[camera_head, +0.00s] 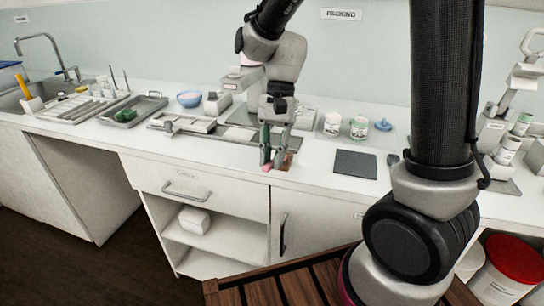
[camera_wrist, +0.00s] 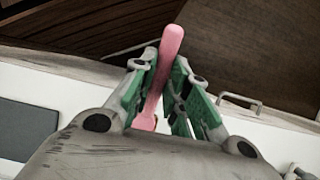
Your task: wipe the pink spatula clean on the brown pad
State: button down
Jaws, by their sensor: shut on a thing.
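My gripper (camera_head: 273,158) points down over the counter's front part in the head view. Its green-padded fingers are shut on the pink spatula (camera_wrist: 170,45), which runs lengthwise between them in the wrist view. In the head view only a small pink bit (camera_head: 266,168) shows below the fingertips. The brown pad (camera_head: 286,162) lies on the counter just behind and right of the fingertips, partly hidden by them. I cannot tell whether the spatula touches the pad.
A dark grey mat (camera_head: 355,164) lies to the right, with a dark spoon (camera_head: 393,160) beside it. Two jars (camera_head: 359,128) and a blue item (camera_head: 383,125) stand behind. A metal tray (camera_head: 133,110) holds green things at the left. White counter (camera_head: 215,152) left of my gripper is clear.

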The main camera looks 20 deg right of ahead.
jog(key=shift+w+d, duration=0.2)
jog(key=shift+w, duration=0.15)
jog(key=shift+s+a, duration=0.1)
jog(key=shift+s+a, duration=0.35)
jog(key=shift+s, duration=0.25)
jog(key=shift+w+d, duration=0.45)
jog(key=shift+w, duration=0.25)
dwell(0.4)
jog(key=shift+r, duration=3)
